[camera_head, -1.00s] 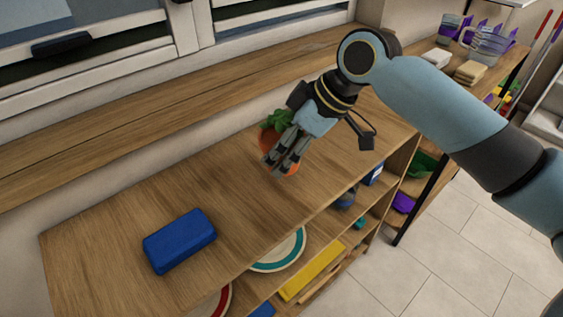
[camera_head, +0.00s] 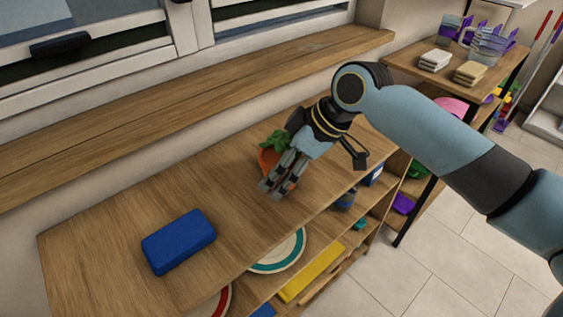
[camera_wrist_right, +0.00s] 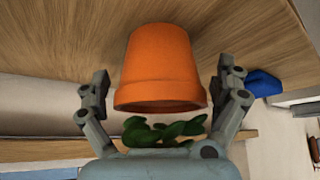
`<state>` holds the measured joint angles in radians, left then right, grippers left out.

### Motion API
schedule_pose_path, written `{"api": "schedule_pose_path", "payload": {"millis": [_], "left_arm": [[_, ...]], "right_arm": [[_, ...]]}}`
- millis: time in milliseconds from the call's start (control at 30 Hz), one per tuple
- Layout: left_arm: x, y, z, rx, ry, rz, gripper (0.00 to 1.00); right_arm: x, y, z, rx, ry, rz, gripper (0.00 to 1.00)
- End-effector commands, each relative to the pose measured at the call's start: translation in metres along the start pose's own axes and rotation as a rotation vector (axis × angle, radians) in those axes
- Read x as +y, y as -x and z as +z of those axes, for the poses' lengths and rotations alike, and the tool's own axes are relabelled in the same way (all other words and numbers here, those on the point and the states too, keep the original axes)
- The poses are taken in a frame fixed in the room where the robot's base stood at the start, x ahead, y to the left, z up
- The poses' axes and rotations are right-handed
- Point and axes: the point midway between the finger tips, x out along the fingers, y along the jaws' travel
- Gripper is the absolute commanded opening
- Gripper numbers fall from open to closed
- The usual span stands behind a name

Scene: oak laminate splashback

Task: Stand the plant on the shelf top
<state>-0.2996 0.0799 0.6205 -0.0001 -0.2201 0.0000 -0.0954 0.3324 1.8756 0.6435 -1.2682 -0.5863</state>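The plant (camera_head: 265,160) is an orange pot with green leaves, upright on the wooden shelf top (camera_head: 150,205), towards its right part in the head view. My right gripper (camera_head: 271,190) is around the pot and partly hides it there. In the right wrist view the pot (camera_wrist_right: 160,65) appears upside down, its base against the wood. The right gripper's fingers (camera_wrist_right: 164,72) lie on either side of it, with a visible gap on each side, so the gripper is open. My left gripper is not in view.
A blue block (camera_head: 179,242) lies on the shelf top at the left front. Plates (camera_head: 278,252) and a yellow item (camera_head: 312,270) are on the lower shelf. A window sill (camera_head: 200,105) runs behind. A side table (camera_head: 405,62) at the right holds cloths and jugs.

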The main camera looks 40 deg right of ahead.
Motion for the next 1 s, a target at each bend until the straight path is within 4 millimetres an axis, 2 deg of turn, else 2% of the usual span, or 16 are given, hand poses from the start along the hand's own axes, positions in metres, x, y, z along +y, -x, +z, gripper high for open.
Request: {"api": "schedule_pose_path", "payload": {"millis": [233,367,467,700,833,1000], "left_arm": [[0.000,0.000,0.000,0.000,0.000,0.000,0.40],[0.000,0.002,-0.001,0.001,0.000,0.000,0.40],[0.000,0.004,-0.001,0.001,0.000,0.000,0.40],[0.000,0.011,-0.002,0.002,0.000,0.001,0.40],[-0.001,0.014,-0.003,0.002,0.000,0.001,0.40],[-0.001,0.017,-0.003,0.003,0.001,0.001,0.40]], "right_arm": [[0.000,0.000,0.000,0.000,0.000,0.000,1.00],[0.001,0.009,-0.001,-0.001,0.003,0.003,1.00],[0.001,0.026,-0.001,-0.002,0.006,0.003,1.00],[0.001,0.083,-0.001,-0.005,0.008,0.005,1.00],[0.001,0.104,-0.001,-0.004,0.006,0.002,1.00],[0.001,0.119,-0.001,-0.002,0.002,0.002,1.00]]}}
